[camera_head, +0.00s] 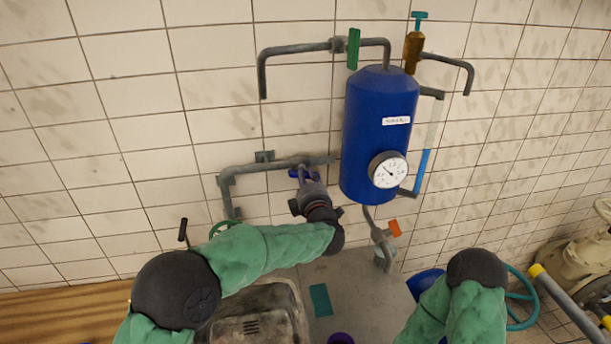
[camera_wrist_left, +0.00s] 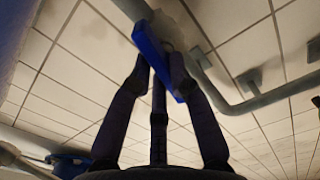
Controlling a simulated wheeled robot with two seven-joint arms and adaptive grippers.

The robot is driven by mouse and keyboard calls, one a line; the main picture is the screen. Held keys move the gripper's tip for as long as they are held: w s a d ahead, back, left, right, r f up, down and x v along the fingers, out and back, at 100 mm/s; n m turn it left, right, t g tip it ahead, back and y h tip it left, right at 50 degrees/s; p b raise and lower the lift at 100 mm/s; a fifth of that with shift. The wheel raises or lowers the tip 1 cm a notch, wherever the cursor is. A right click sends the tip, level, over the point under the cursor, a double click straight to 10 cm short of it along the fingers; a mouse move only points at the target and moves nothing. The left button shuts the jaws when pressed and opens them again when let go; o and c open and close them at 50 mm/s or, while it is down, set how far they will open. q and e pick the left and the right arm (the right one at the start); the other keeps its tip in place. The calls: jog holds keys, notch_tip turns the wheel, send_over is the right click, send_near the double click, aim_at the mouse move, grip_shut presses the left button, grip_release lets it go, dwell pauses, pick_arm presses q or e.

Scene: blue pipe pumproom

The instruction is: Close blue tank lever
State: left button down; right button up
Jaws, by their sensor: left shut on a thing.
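The blue tank (camera_head: 370,120) hangs on the tiled wall in the head view, with a white label and a round gauge on its front. A blue lever (camera_head: 294,173) sits on the grey pipe left of the tank. My left gripper (camera_head: 305,178) is at this lever and partly hides it. In the left wrist view the lever (camera_wrist_left: 153,48) is a flat blue bar slanting across the fingertips. The fingers of my left gripper (camera_wrist_left: 160,68) are shut on it. My right arm shows at the lower right of the head view, but its gripper is not in view.
A green lever (camera_head: 353,48) and a brass valve with a teal handle (camera_head: 414,48) sit on pipes above the tank. An orange-handled valve (camera_head: 388,233) is below it. A grey basin (camera_head: 285,294) and a teal item (camera_head: 320,300) are below.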

pick_arm(q)
jog(key=m+p, duration=0.1)
jog(key=m, duration=0.2)
jog(key=shift+m+p, duration=0.3)
jog(key=shift+m, duration=0.1)
jog(key=m+p, duration=0.1)
jog(key=m, duration=0.2)
jog(key=shift+d+m+p, duration=0.1)
jog(key=shift+m+p, duration=0.2)
jog(key=shift+p, duration=0.1)
jog(key=m+p, duration=0.2)
jog(key=m, duration=0.2)
jog(key=shift+f, duration=0.1)
jog(key=shift+f+m+p, duration=0.15)
jog(key=shift+m+p, duration=0.7)
jog(key=shift+m, duration=0.75)
jog(key=c, duration=1.1)
grip_release()
jog(key=shift+c, duration=0.2)
jog(key=s+d, duration=0.2)
jog(key=s, duration=0.9)
jog(key=shift+s+d, duration=0.2)
jog(key=shift+s, duration=0.2)
